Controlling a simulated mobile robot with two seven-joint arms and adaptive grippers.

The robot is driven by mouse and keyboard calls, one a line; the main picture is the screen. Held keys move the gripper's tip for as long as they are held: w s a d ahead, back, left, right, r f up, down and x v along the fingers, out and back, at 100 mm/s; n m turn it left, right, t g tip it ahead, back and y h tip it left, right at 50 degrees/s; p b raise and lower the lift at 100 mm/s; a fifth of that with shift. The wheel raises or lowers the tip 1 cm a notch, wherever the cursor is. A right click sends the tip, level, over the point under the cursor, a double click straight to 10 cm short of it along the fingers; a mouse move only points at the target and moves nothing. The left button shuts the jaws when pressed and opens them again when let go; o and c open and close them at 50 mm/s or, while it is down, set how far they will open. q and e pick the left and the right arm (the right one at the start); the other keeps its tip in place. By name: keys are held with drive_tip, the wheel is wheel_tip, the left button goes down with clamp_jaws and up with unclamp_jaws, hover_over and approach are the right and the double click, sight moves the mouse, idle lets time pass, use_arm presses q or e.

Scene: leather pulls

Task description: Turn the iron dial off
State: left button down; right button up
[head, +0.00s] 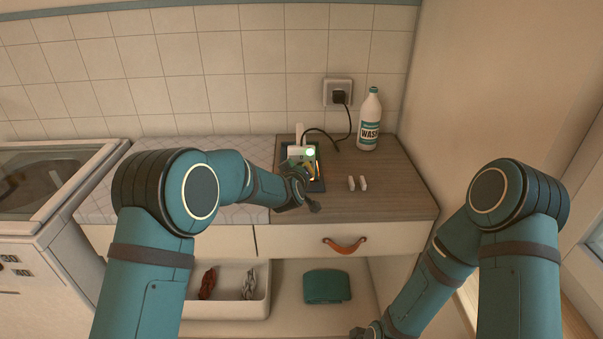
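The dial cannot be made out clearly. My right gripper (368,332) is low at the bottom edge, away from the iron and partly cut off.
A white wash bottle (369,122) stands at the back right, near the wall socket (338,93). Below are a drawer with a leather pull (344,245), a white tray (262,307) and a teal case (327,286).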

use_arm(q)
drive_tip(key=shift+f, duration=0.15)
idle(0.4)
drive_tip(key=c, duration=1)
unclamp_jaws()
drive_tip(key=v, duration=1.2)
